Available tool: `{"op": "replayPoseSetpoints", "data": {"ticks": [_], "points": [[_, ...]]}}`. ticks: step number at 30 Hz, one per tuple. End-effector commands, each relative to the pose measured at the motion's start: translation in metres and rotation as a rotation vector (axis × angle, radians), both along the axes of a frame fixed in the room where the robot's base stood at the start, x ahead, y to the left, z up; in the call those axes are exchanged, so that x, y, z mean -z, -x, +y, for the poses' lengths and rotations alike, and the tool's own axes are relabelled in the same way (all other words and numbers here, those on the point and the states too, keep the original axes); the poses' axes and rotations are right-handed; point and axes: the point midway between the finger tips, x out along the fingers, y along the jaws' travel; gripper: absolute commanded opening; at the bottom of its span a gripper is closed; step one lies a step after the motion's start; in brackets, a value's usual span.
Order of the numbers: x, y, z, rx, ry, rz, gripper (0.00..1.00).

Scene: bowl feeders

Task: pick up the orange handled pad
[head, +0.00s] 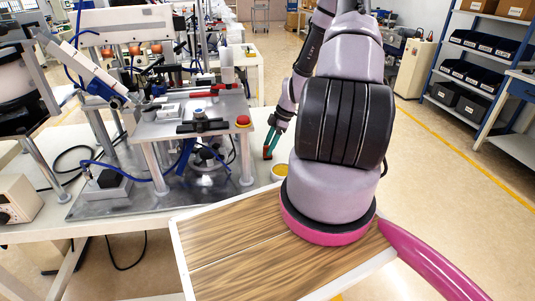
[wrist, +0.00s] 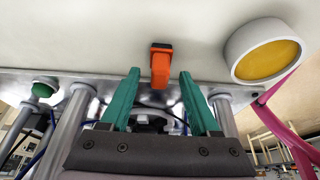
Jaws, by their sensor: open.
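The orange handled pad (wrist: 161,66) shows in the wrist view as a small orange block with a black part at its upper end, on the pale table top. My gripper (wrist: 159,73) has two green fingers, spread apart and empty. In the picture the pad lies between and just beyond the fingertips; I cannot tell how far off it is in depth. In the head view my gripper (head: 270,147) is low over the table, right of the metal fixture. There I cannot clearly pick out the pad beside the fingers.
A round white container with yellow contents (wrist: 266,60) stands right of the pad; it also shows in the head view (head: 280,170). A metal fixture on posts (head: 192,122) stands left of my gripper. Shelves with dark bins (head: 480,62) are far right.

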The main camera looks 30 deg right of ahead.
Motion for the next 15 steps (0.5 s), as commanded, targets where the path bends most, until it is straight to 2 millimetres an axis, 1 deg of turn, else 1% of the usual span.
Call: {"op": "replayPoseSetpoints", "data": {"ticks": [1,4,11,12,14,15], "points": [[0.0069,-0.0011,0.0036,-0.001,-0.001,0.001,0.62],[0.0143,-0.0022,0.006,-0.001,0.0,0.0,0.62],[0.0161,-0.0025,0.0065,0.0,0.0,-0.001,0.62],[0.016,-0.0024,0.0065,0.0,0.0,-0.001,0.59],[0.0159,-0.0025,0.0066,0.0,0.0,-0.001,0.36],[0.0158,-0.0025,0.0066,0.0,0.0,-0.001,0.2]]}}
